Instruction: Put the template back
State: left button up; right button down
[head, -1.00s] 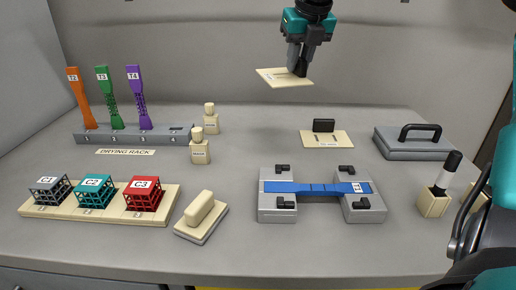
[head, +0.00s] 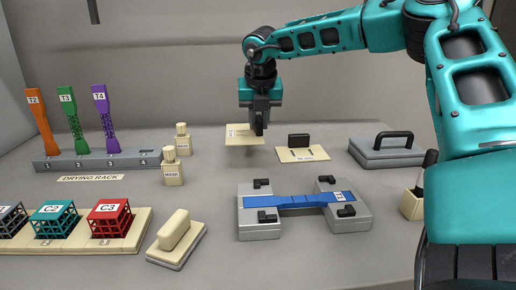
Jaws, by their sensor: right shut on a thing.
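The template is a thin cream plate (head: 241,136) with a small label on it, in the head view behind the blue specimen. My right gripper (head: 260,131) points down and is shut on the plate's right part. It holds the plate roughly level, seemingly just above the table. To the right lies a cream base (head: 312,156) with dark slots, a label and an upright black block (head: 299,141). The held plate is apart from this base. My left gripper is not in view.
A blue specimen (head: 292,201) lies across two grey clamp blocks (head: 259,229) in front. Two small bottles (head: 173,171) and the drying rack (head: 84,161) stand left. A cream block (head: 174,230) sits front left.

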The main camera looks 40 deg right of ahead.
jog(key=shift+f+b, duration=0.4)
jog(key=shift+f, duration=2.8)
jog(key=shift+f+b, duration=0.2)
jog(key=shift+b, duration=0.1)
jog(key=c, duration=1)
grip_release()
jog(key=shift+r, duration=0.1)
